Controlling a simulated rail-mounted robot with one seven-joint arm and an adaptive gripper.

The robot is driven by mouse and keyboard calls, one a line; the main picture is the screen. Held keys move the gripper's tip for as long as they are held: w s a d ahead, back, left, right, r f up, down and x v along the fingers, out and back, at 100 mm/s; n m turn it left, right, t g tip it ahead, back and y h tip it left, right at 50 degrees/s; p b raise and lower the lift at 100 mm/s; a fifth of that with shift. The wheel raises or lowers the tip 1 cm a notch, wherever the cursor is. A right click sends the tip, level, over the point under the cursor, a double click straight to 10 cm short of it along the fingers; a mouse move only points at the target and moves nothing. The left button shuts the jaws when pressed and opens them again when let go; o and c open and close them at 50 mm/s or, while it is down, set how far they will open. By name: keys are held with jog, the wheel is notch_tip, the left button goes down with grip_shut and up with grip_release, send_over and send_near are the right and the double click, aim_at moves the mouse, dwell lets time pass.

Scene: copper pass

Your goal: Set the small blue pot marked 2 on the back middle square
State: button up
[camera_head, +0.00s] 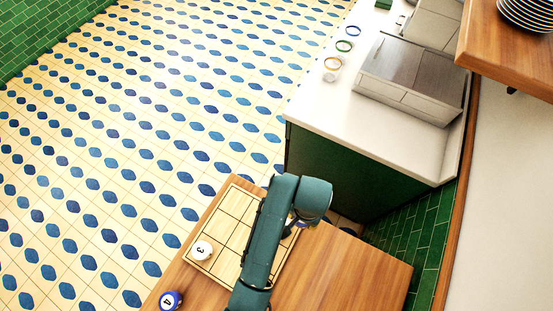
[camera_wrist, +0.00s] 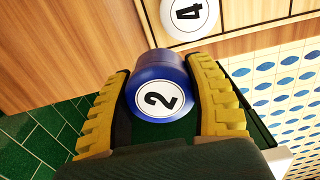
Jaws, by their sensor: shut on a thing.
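The small blue pot marked 2 (camera_wrist: 160,96) is held between the two yellow ribbed fingers of my gripper (camera_wrist: 160,72) in the wrist view, its numbered white face toward the camera. In the head view my arm hides nearly all of the gripper and this pot. The light wooden board with marked squares (camera_head: 238,203) lies on the wooden table, partly covered by my arm. I cannot tell the pot's height above the board. The back middle square is not clearly identifiable.
A white pot marked 3 (camera_head: 202,250) sits on the board's left part. A blue pot marked 4 (camera_head: 170,300) stands on the table (camera_head: 345,265) near its edge. A white pot marked 4 (camera_wrist: 188,14) is close beyond the held pot. A white counter (camera_head: 375,130) stands behind.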

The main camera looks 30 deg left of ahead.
jog(key=s+a+r+n+p, duration=0.1)
jog(key=s+a+r+p, duration=0.15)
jog(key=s, duration=0.45)
jog(key=s+a+r+n+p, duration=0.1)
jog(key=s+r+p, duration=0.1)
jog(key=s+p, duration=0.3)
jog(key=f, duration=0.3)
jog(key=s+f+b, duration=0.1)
jog(key=f, duration=0.6)
jog(key=shift+s+d+f+b, duration=0.15)
jog(key=shift+s+b, duration=0.05)
jog(key=shift+b, duration=0.1)
jog(key=shift+f, duration=0.15)
jog(key=o, duration=1.2)
notch_tip(320, 180, up, 12)
jog(key=shift+r+p, duration=0.15)
jog(key=shift+p, duration=0.35)
